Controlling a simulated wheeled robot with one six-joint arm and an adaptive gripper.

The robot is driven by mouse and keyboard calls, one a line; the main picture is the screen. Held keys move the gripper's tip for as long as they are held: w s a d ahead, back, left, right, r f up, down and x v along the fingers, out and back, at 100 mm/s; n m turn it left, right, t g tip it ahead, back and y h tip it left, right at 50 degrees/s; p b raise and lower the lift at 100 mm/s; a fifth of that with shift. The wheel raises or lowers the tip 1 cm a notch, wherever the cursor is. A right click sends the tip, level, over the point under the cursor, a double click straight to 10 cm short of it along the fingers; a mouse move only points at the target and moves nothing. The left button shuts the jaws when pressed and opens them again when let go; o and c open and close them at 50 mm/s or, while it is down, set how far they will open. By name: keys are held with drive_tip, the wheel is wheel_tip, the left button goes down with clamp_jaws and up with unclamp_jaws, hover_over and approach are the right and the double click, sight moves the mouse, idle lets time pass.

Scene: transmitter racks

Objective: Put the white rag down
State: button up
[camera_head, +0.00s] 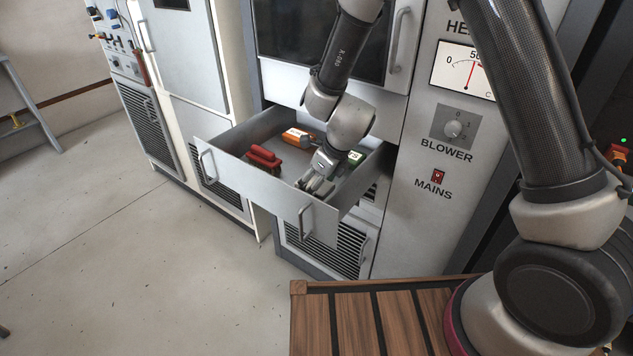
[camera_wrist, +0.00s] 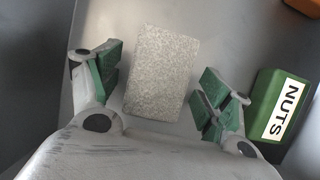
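The white rag (camera_wrist: 163,72) appears in the wrist view as a pale, speckled, flat rectangle lying on the grey drawer floor. My gripper (camera_wrist: 161,84) is open, with one green-padded finger on each side of the rag. A gap shows between the rag and each finger, so nothing is gripped. In the head view my gripper (camera_head: 316,186) reaches down inside the open drawer (camera_head: 252,184), near its front right part. The rag cannot be made out there, hidden by the gripper and drawer front.
A green box labelled NUTS (camera_wrist: 281,112) stands close to the right finger. The drawer also holds a red-handled item (camera_head: 264,157) and an orange and white item (camera_head: 297,137). The drawer walls surround my gripper. A slatted wooden surface (camera_head: 352,318) is at the front.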

drive_tip(key=s+d+r+n, duration=0.25)
drive_tip(key=d+r, duration=0.35)
drive_tip(key=r, duration=0.4)
drive_tip(key=s+d+r+n, duration=0.2)
drive_tip(key=d+r+n, duration=0.2)
drive_tip(key=d+r, duration=0.45)
drive_tip(key=s+d+r+n+h, duration=0.1)
drive_tip(key=s+d+r+n, duration=0.5)
drive_tip(key=s+d+n, duration=0.3)
drive_tip(key=s+d+r+n+t+h, duration=0.1)
drive_tip(key=s+d+r+n+h, duration=0.1)
drive_tip(key=s+d+r+n, duration=0.4)
drive_tip(key=s+d+n, duration=0.4)
drive_tip(key=shift+d+h, duration=0.3)
drive_tip(key=shift+d, duration=0.05)
drive_tip(key=shift+w, duration=0.1)
drive_tip(key=shift+c, duration=0.2)
